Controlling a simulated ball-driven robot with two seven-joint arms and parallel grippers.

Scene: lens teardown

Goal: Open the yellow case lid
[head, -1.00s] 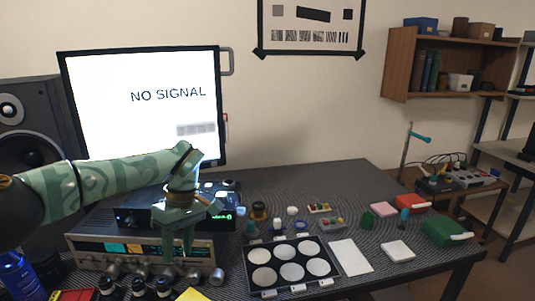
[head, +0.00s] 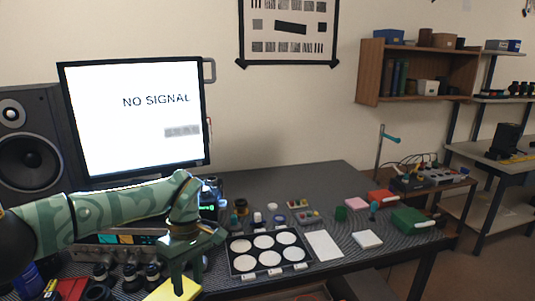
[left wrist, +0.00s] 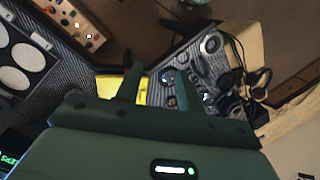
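The yellow case (head: 172,290) lies at the near edge of the table in the head view, partly cut off by the frame and partly hidden by my gripper. In the left wrist view a strip of yellow (left wrist: 107,87) shows beside and behind one finger; I cannot tell where its lid edge is. My left gripper (head: 187,274) hangs above the case with its fingers pointing down. In the left wrist view its fingers (left wrist: 158,78) are apart with nothing between them. I cannot tell if a finger touches the case. My right gripper is out of view.
A black tray with white discs (head: 230,262) lies to the right of my gripper. Dark lens barrels (head: 128,272) and a red box (head: 72,288) are to its left. A monitor (head: 135,120) stands behind. White sheet (head: 324,246) and small parts lie further right.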

